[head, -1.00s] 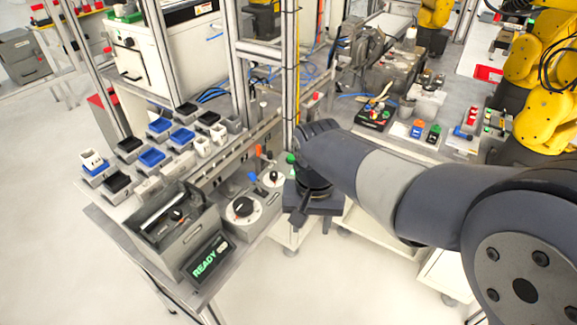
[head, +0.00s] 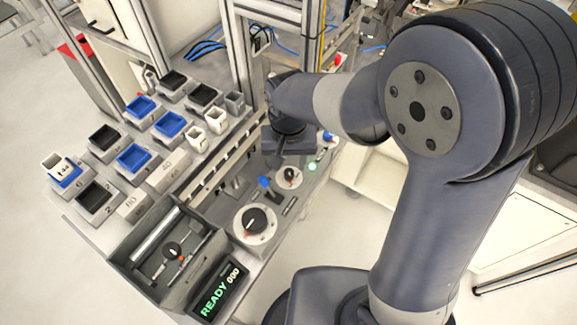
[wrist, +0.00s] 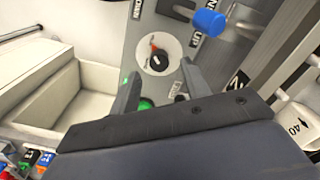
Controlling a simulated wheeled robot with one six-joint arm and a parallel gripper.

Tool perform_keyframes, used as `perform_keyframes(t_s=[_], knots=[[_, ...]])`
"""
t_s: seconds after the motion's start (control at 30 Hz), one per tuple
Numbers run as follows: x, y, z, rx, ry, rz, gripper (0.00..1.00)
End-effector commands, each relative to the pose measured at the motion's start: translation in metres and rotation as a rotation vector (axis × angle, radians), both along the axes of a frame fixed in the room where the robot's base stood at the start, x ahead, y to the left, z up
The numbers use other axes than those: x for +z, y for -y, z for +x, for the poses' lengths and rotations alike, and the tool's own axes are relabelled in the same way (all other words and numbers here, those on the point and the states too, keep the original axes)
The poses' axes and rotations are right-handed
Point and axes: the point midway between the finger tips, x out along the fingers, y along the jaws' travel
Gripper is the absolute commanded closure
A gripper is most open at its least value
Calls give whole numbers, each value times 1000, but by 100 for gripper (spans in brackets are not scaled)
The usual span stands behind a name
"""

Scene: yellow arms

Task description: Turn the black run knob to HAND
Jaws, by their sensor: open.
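The small white dial with a black knob (head: 290,174) is on the grey bench panel; I take this as the run knob. In the wrist view this black knob (wrist: 157,61) has a white line and an orange mark beside it; its label is too small to read. My gripper (wrist: 159,70) is open and empty, its two fingers either side of the view below the dial, apart from the knob. In the head view my gripper (head: 287,148) hangs beyond the knob, its fingers mostly hidden.
A blue-handled lever (head: 265,184) stands close to the knob, also seen in the wrist view (wrist: 209,22). A larger numbered dial (head: 268,236), a green button (head: 312,166) and a READY display (head: 216,293) are nearby. Several blue and black bins stand at left.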

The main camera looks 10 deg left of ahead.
Motion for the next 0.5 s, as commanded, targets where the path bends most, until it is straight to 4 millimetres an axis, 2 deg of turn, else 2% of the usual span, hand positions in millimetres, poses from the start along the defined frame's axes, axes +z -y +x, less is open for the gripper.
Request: perform_keyframes(t_s=[0.03, 0.2, 0.5], knots=[[-9, 1, -1, 0, -5, -3, 55], [-27, 0, 0, 0, -2, -1, 55], [-35, 0, 0, 0, 0, 0, 55]])
